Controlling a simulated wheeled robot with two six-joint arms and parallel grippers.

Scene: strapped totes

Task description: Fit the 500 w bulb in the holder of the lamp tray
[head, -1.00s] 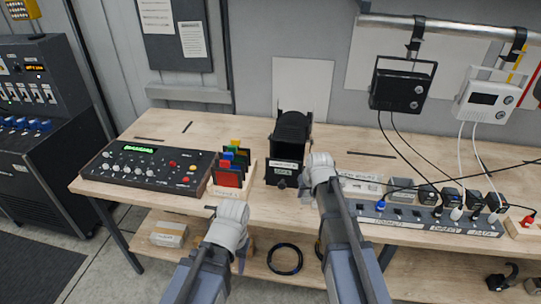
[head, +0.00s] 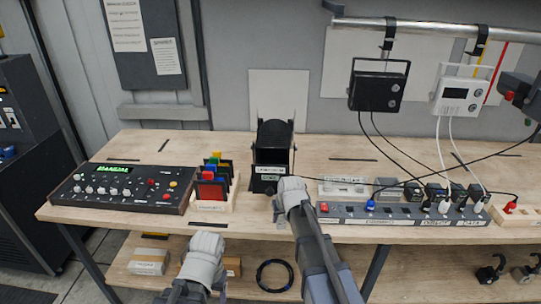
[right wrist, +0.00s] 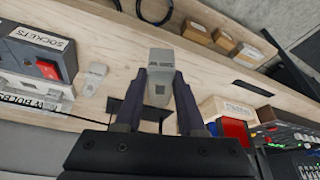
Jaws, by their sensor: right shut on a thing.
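My right gripper (right wrist: 160,95) is shut on a pale grey, blocky piece (right wrist: 158,68) above the table; its shape fits a bulb, but no marking is readable. In the head view my right gripper (head: 290,187) is just in front of the black lamp housing (head: 272,158), and its fingers and load are hidden. A dark flat part (right wrist: 122,110) shows behind the fingers; I cannot tell whether it is the lamp tray. The holder is not clearly visible. My left gripper (head: 204,262) is low before the table's front edge, its fingers hidden.
A small pale piece (right wrist: 95,78) lies beside a bulb-labelled box. A socket strip (head: 400,213) with plugs and cables stands right. Coloured filters (head: 213,183) in a wooden rack and a control desk (head: 120,185) stand left. Two lamps hang above on a rail.

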